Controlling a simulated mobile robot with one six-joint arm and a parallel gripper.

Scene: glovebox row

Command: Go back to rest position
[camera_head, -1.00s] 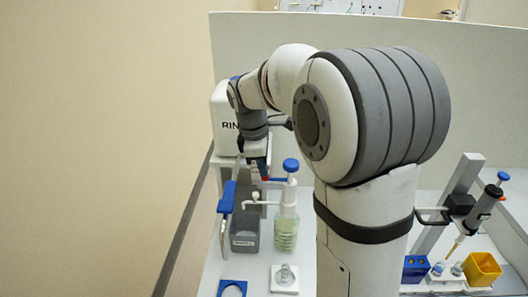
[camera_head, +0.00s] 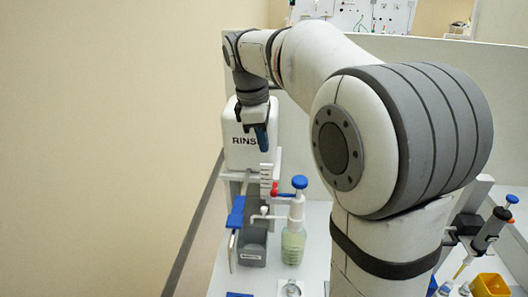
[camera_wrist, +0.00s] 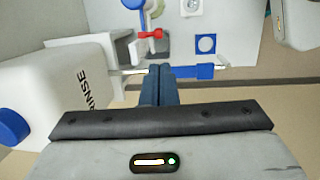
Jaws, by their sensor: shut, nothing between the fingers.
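My gripper (camera_head: 262,138) hangs from my arm in front of the white rinse tank in the head view, above the level of the pump bottle. Its two blue fingers are together and empty; they also show in the wrist view (camera_wrist: 160,70). The white tank (camera_head: 246,140) with "RINS" lettering stands behind it, and in the wrist view the tank (camera_wrist: 75,95) lies at the left with a blue cap. The fingers appear apart from the tank and the other things.
A blue-topped pump bottle (camera_head: 293,240) and a grey bin (camera_head: 252,250) stand below the gripper. A blue lever (camera_head: 236,214) is at the bin's left. A yellow box (camera_head: 490,286) and a pipette (camera_head: 490,232) are at the right. A panel wall runs behind.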

